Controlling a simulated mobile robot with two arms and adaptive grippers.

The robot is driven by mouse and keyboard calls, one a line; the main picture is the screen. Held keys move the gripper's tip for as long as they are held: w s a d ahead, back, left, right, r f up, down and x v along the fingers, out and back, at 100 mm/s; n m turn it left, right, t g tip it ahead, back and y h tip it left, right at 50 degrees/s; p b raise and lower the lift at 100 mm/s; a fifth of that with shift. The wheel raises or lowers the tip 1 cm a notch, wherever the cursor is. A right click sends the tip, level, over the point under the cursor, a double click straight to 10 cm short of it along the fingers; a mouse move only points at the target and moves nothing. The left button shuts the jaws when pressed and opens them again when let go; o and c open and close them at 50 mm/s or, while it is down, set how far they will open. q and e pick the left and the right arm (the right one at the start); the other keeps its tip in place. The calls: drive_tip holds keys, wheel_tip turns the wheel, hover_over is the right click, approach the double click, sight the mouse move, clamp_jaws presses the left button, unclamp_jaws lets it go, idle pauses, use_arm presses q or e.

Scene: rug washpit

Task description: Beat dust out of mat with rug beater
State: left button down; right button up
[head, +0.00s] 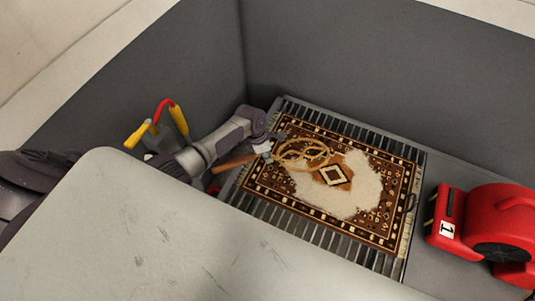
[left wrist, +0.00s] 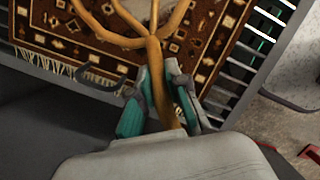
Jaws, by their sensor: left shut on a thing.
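A patterned brown mat (head: 267,189) with fringed ends lies on a slatted grate (head: 246,201). A pale dusty patch (head: 355,190) covers its middle. My left gripper (head: 268,147) is shut on the rug beater (head: 303,141), whose looped tan head shows over the mat's far left part. I cannot tell whether the head touches the mat. In the left wrist view my left gripper (left wrist: 165,100) has its fingers around the beater's handle (left wrist: 156,62), and the mat (left wrist: 205,48) lies beyond. My right gripper is not in view.
A red blower (head: 470,222) marked 1 stands right of the grate. A red and yellow handled thing (head: 172,112) is left of my arm. Dark pit walls (head: 350,45) rise behind and left. A pale surface (head: 150,230) fills the lower left foreground.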

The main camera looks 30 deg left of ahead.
use_arm(q)
drive_tip(key=shift+f, duration=0.1)
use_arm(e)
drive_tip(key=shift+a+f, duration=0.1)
use_arm(q)
drive_tip(key=b+x, duration=0.2)
drive_tip(key=a+b+x, duration=0.1)
drive_tip(key=b+x, duration=0.1)
drive_tip(key=x, duration=0.1)
drive_tip(key=shift+s+f, duration=0.15)
drive_tip(key=shift+f, duration=0.05)
drive_tip(key=shift+f+b, duration=0.3)
drive_tip(key=shift+f, duration=0.1)
drive_tip(key=shift+a, duration=0.1)
drive_tip(key=shift+s, duration=0.1)
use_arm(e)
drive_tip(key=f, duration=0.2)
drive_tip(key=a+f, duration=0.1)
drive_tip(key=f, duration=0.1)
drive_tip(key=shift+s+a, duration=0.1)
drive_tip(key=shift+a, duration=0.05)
use_arm(q)
drive_tip(key=shift+r, duration=0.1)
